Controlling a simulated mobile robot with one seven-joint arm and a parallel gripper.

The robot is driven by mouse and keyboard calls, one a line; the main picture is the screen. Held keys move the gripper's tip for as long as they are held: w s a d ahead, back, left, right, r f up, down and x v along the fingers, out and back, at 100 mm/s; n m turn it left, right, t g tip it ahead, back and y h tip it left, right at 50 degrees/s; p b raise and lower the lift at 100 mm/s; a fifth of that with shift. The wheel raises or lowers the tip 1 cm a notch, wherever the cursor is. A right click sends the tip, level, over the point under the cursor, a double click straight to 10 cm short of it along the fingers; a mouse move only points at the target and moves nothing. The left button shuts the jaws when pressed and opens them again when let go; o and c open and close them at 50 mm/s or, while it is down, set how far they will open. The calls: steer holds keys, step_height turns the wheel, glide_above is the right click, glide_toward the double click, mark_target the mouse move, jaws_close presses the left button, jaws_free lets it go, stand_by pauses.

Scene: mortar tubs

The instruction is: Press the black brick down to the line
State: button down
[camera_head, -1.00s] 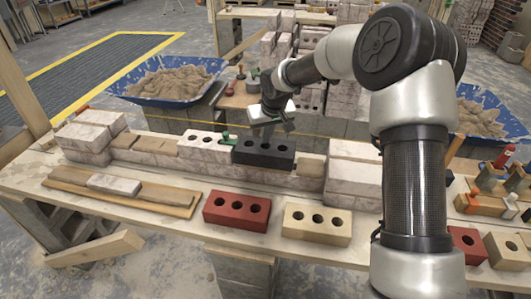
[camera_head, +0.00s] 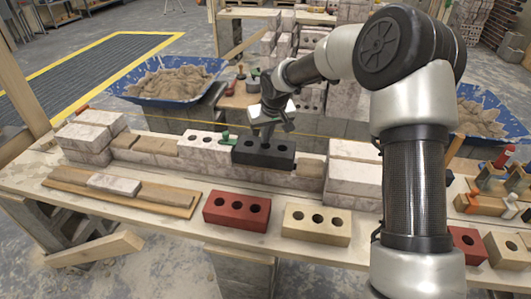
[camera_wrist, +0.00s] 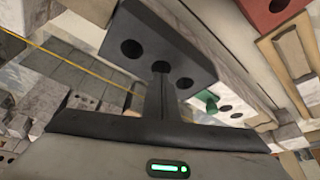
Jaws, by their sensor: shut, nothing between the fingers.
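The black brick (camera_head: 262,154) with holes lies on the low brick wall, to the right of a whitish holed brick (camera_head: 205,146). A yellow line (camera_head: 312,142) runs behind the wall. My gripper (camera_head: 268,136) is shut and points down at the middle of the black brick's top. In the wrist view the closed fingers (camera_wrist: 160,80) meet the black brick (camera_wrist: 150,45) around its middle hole; I cannot tell whether they press on it. The yellow line (camera_wrist: 85,70) also shows there. A green clip (camera_head: 226,137) sits at the joint between the two bricks.
A red brick (camera_head: 236,210) and a tan brick (camera_head: 316,224) lie at the front of the wooden bench. Taller brick stacks stand at both wall ends, the right one (camera_head: 352,178) near my arm. A blue mortar tub (camera_head: 165,82) stands behind.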

mark_target(266, 147)
steer(key=shift+s+f+b, duration=0.2)
steer(key=shift+f+b, duration=0.4)
steer(key=shift+f, duration=0.65)
stand_by(2.1)
steer(key=shift+w+r+p, duration=0.2)
steer(key=shift+r+p, duration=1.65)
steer(key=shift+r, duration=0.95)
steer(key=s+d+r+m+h, duration=0.1)
steer(key=s+d+r, duration=0.3)
steer(key=s+r, duration=0.35)
steer(key=s+d+r+h, duration=0.1)
steer(key=s+d+r, duration=0.4)
steer(key=s+r, duration=0.25)
steer(key=s+d+r+m+t, duration=0.1)
steer(key=s+d+r, duration=0.15)
steer(key=s, duration=0.85)
steer(key=s+d+r+m, duration=0.1)
steer(key=s+d+m, duration=0.15)
steer(key=s, duration=0.95)
step_height(266, 147, up, 21)
steer(key=p, duration=2.1)
steer(key=shift+s+d+r+n+y, duration=0.15)
steer(key=shift+s+d+n+y, duration=0.1)
steer(key=shift+d+n+y, duration=0.1)
